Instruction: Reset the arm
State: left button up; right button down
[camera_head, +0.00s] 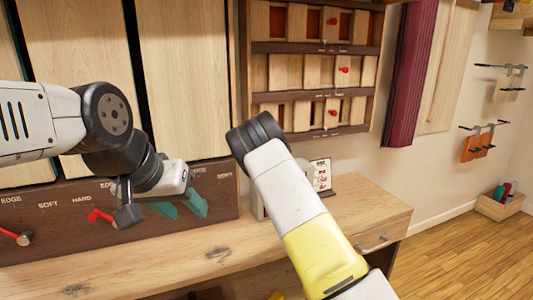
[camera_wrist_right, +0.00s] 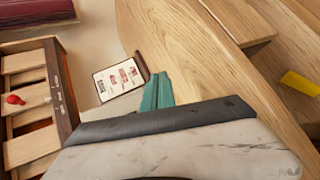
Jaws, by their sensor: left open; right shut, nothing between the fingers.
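My left arm comes in from the left in the head view. Its gripper (camera_head: 182,208), with teal fingers, is open and empty in front of the labelled panel (camera_head: 75,208) and above the wooden counter (camera_head: 190,255). My right arm, with a yellow band, rises from the bottom right and bends at a black joint near the shelf unit; its gripper is hidden in the head view. In the right wrist view the right gripper (camera_wrist_right: 157,92) has its teal fingers together with nothing between them. A printed card (camera_wrist_right: 118,80) shows just left of these fingers.
A wooden cabinet with red knobs (camera_head: 343,70) stands behind the counter. Red levers (camera_head: 100,216) stick out from the panel near my left gripper. A dark red curtain (camera_head: 410,75) hangs to the right. A small box (camera_head: 499,205) sits on the open floor at far right.

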jog(key=s+a+r+m+g+y, duration=0.2)
jog(key=s+a+r+m+y, duration=0.25)
jog(key=s+r, duration=0.55)
jog(key=s+a+r+m+g+y, duration=0.2)
jog(key=s+a+r+m+y, duration=0.4)
jog(key=r, duration=0.7)
jog(key=s+d+r+m+h, duration=0.1)
jog(key=s+r, duration=0.3)
jog(key=s, duration=0.7)
jog(key=s+d+r+m+h, duration=0.1)
jog(key=s+r, duration=0.3)
jog(key=s, duration=0.8)
jog(key=shift+r, duration=0.25)
jog(key=shift+s, duration=0.1)
